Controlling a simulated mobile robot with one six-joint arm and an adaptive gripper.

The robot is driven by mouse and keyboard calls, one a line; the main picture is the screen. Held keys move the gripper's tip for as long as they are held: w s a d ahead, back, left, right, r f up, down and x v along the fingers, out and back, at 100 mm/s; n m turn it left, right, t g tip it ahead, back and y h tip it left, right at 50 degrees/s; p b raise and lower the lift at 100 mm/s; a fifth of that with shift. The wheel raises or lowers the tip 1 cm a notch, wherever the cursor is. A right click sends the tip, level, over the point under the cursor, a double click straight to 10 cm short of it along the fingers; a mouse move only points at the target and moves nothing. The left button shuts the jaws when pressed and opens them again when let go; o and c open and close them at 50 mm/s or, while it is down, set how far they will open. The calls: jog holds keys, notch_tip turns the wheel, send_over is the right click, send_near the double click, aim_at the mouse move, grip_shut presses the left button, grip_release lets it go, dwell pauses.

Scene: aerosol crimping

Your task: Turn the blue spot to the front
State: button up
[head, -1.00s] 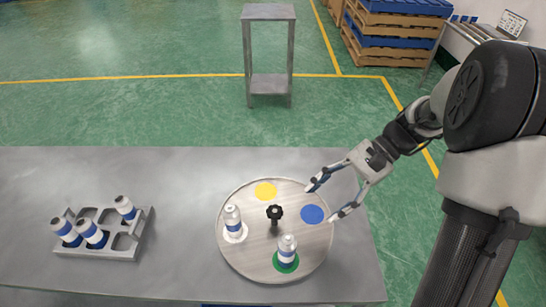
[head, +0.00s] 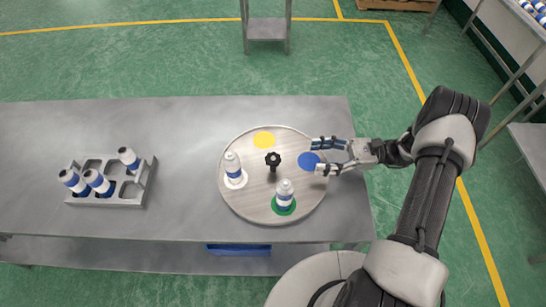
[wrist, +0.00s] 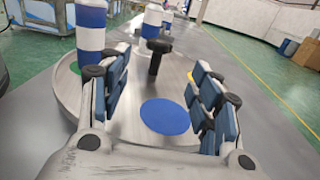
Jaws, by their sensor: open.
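The round turntable (head: 250,205) lies on the metal table with a black knob (head: 273,160) at its centre. The blue spot (head: 307,161) is bare and on the turntable's right side. The yellow spot (head: 264,140) is bare at the back. A white can with a blue band (head: 284,192) stands on the green spot (head: 283,208) at the front; another can (head: 232,169) stands on the white spot at the left. My gripper (head: 323,156) is open and empty at the right rim, pointing left. In the wrist view the blue spot (wrist: 165,116) shows between the fingers, the knob (wrist: 155,58) beyond.
A grey rack (head: 104,200) with several tilted cans stands at the left of the table. Bare table lies between the rack and the turntable. The table's right edge is close under my arm. A small metal stand (head: 267,32) is on the floor behind.

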aim_at(273, 158)
jog(key=a, duration=1.4)
jog(key=shift+s+b, duration=0.2)
jog(key=shift+b, duration=0.2)
jog(key=shift+c, duration=0.6)
grip_shut()
